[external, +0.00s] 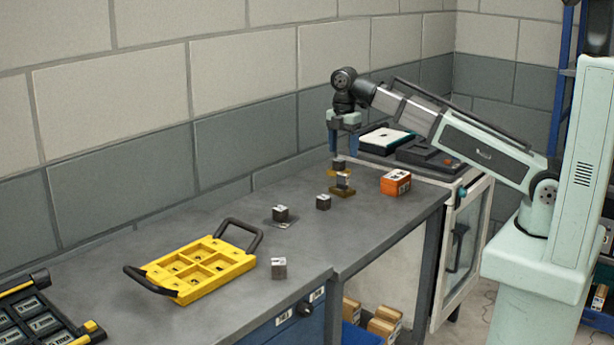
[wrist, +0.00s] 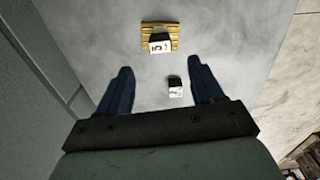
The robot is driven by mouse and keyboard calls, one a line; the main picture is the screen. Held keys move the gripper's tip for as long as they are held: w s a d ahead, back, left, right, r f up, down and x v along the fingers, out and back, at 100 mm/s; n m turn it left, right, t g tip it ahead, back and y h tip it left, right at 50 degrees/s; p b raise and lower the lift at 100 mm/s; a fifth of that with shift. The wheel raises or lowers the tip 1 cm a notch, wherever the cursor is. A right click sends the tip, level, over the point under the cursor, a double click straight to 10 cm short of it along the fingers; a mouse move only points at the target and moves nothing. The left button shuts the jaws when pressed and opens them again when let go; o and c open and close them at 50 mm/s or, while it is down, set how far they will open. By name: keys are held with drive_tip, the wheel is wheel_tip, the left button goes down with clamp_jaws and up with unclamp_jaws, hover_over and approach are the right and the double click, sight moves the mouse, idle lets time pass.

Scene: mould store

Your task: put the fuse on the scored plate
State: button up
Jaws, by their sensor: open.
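My gripper (external: 342,149) is open and empty, pointing down above the far part of the bench; its fingers also show in the wrist view (wrist: 162,88). Below it in the external view are a small dark labelled block (external: 338,163) by an orange-yellow piece and another block (external: 344,180) at a dark gold plate (external: 342,191). In the wrist view, a block (wrist: 160,44) sits on a gold plate with scored lines (wrist: 146,31). A second block (wrist: 175,87) stands between the fingers in the picture, apart from them. I cannot tell which block is the fuse.
More small blocks stand at the middle (external: 323,202), on a thin grey plate (external: 280,213) and near the front edge (external: 279,268). An orange box (external: 396,182) is right of the gripper. A yellow handled tray (external: 190,283) lies left. Bare bench separates them.

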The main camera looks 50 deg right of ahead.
drive_tip(key=shift+r, duration=0.95)
drive_tip(key=shift+a, duration=0.1)
